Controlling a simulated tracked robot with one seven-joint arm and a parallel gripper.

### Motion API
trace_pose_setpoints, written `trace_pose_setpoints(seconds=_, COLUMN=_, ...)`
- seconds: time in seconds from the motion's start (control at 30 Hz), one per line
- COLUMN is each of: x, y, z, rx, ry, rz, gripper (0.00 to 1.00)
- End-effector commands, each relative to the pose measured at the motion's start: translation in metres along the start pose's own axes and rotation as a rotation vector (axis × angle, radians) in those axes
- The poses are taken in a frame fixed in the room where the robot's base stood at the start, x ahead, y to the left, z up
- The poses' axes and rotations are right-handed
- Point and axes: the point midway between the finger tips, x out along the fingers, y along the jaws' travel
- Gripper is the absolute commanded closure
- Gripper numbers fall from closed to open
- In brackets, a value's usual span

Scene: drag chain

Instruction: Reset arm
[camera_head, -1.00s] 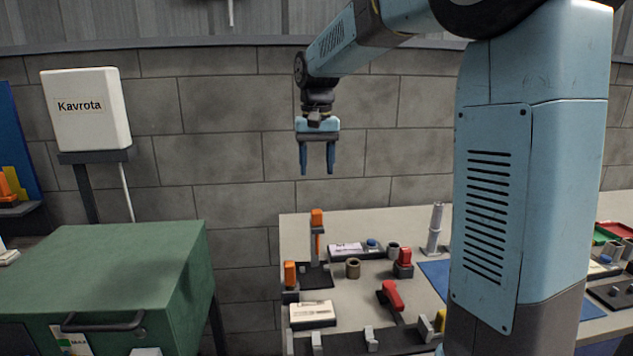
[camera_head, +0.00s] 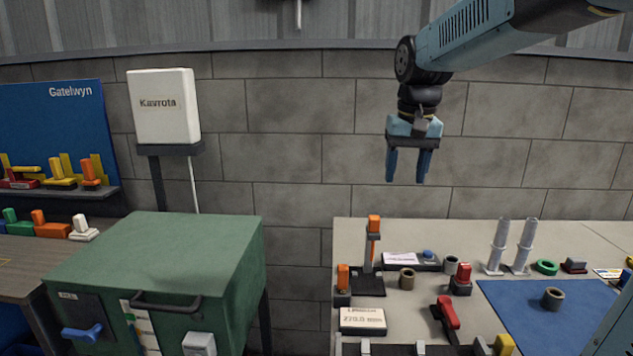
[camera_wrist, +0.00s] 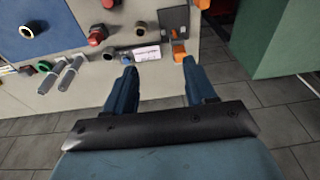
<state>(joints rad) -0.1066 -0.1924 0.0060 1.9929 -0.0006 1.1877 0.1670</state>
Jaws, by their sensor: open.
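My gripper (camera_head: 407,166) hangs from my blue arm, pointing down, in the upper right of the head view. Its two dark blue fingers are apart with nothing between them. It is in front of the block wall and above the back edge of the workbench (camera_head: 440,235). In the wrist view my gripper (camera_wrist: 157,78) also shows open and empty, with the bench top beyond the fingertips.
The bench carries an orange-topped stand (camera_head: 373,243), a red-handled piece (camera_head: 447,313), a blue mat (camera_head: 520,315) and two clear cylinders (camera_head: 499,244). A green cabinet (camera_head: 160,255) stands left, with a white Kavrota box (camera_head: 164,106) behind. A gap separates cabinet and bench.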

Motion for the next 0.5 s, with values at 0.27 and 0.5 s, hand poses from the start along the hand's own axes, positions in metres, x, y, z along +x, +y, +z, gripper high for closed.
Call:
trace_pose_setpoints(seconds=0.27, x=-0.005, y=0.026, z=0.070, rx=-0.018, ry=0.121, rz=-0.008, gripper=0.45)
trace_pose_setpoints(seconds=0.5, x=0.004, y=0.043, z=0.128, rx=-0.035, ry=0.222, rz=-0.006, gripper=0.45)
